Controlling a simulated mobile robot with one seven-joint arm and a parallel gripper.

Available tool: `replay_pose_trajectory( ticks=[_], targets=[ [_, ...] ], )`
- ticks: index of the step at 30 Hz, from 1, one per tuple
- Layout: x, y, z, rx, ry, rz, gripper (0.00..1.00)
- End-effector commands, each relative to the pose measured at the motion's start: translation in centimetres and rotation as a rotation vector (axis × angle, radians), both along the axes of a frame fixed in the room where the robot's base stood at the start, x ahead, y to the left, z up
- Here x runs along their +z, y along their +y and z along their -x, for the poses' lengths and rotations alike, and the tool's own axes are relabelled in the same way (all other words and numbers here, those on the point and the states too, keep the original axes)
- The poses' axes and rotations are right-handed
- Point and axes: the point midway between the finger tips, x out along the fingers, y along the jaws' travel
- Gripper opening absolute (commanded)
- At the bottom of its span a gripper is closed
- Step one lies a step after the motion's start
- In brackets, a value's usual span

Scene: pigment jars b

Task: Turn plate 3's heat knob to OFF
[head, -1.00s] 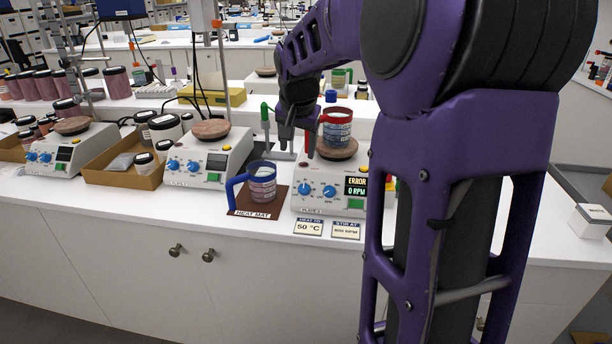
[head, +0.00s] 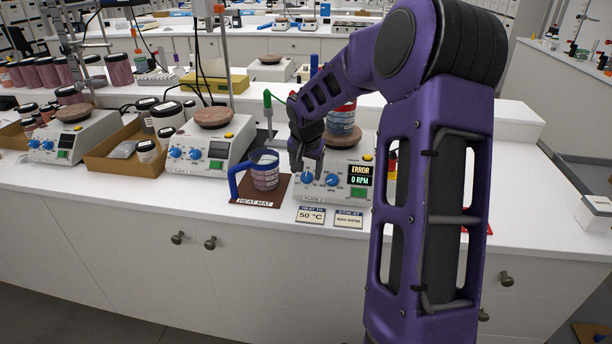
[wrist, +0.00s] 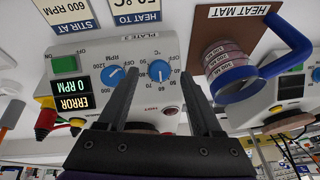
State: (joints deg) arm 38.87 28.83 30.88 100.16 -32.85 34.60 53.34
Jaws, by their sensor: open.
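Plate 3 (head: 334,194) is a white hotplate, labelled upside down in the wrist view (wrist: 141,38). Its blue heat knob, marked °C, shows in the wrist view (wrist: 159,71) and at the left of the panel in the head view (head: 307,178). The blue RPM knob (wrist: 112,75) is beside it. The display (wrist: 72,94) reads ERROR and 0 RPM. My gripper (head: 306,168) is open and empty at the front panel. In the wrist view its fingers (wrist: 160,78) appear on either side of the heat knob; I cannot tell if they touch it.
A blue-handled jar (head: 265,171) stands on the brown heat mat (head: 243,198) just left. Cards reading 50 °C (head: 311,215) and a stir speed (head: 349,217) lie in front. Another hotplate (head: 207,150) is further left.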

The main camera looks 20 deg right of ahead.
Motion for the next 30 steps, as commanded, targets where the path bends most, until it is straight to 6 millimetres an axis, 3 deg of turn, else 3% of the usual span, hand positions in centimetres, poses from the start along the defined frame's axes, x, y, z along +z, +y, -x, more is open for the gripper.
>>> replay_pose_trajectory(
  ticks=[6, 17, 27, 30],
  targets=[
    [-2.1, -0.4, -0.9, 0.0, -0.001, 0.0, 0.67],
    [-2.5, -0.5, -1.1, -0.001, -0.001, 0.0, 0.65],
    [-2.5, -0.5, -1.0, -0.001, -0.001, 0.0, 0.04],
    [-2.5, -0.5, -1.0, -0.001, -0.001, 0.0, 0.0]
  ],
)
